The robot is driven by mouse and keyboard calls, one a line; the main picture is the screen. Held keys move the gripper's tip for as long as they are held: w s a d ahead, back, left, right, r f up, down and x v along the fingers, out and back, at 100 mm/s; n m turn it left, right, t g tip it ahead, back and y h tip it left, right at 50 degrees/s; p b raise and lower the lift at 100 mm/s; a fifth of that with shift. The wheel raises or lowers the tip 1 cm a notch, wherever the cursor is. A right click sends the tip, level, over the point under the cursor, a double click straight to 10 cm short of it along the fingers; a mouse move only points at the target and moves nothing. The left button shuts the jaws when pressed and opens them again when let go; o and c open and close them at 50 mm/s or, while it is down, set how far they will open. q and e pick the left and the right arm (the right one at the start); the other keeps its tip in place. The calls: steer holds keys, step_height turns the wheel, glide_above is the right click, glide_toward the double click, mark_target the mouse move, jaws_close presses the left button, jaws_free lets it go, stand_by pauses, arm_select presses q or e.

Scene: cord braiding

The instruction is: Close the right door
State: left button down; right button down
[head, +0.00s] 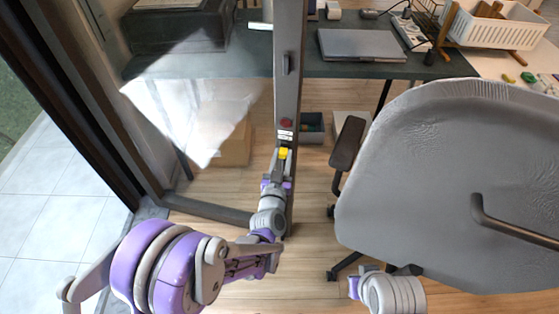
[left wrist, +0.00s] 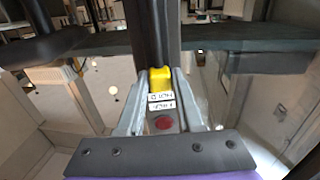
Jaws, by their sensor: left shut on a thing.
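The door (head: 289,90) is a glass panel in a grey frame, with an upright stile and a low bottom rail. A dark latch plate sits high on the stile, with a red dot and white labels lower down. My left gripper (head: 283,158) is shut on a yellow handle (left wrist: 160,78) on this stile, below the labels in the head view. In the left wrist view the yellow handle sits between the two fingers. Part of my right arm shows at the bottom of the head view, but its gripper does not.
A grey office chair (head: 430,180) stands close to the right of the door's stile. A dark desk (head: 375,68) with a closed laptop (head: 360,45) is behind. A white basket (head: 500,28) stands at the upper right. Pale tiles (head: 55,205) lie beyond the dark frame at left.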

arm_select(q)
steer(key=s+a+m+h+b, duration=0.2)
steer(key=s+a+b, duration=0.3)
steer(key=s, duration=0.7)
steer(key=shift+s+a+g+h+b, duration=0.3)
steer(key=shift+s+a+g+h, duration=0.1)
steer(key=shift+a+h, duration=0.35)
steer(key=shift+a, duration=0.1)
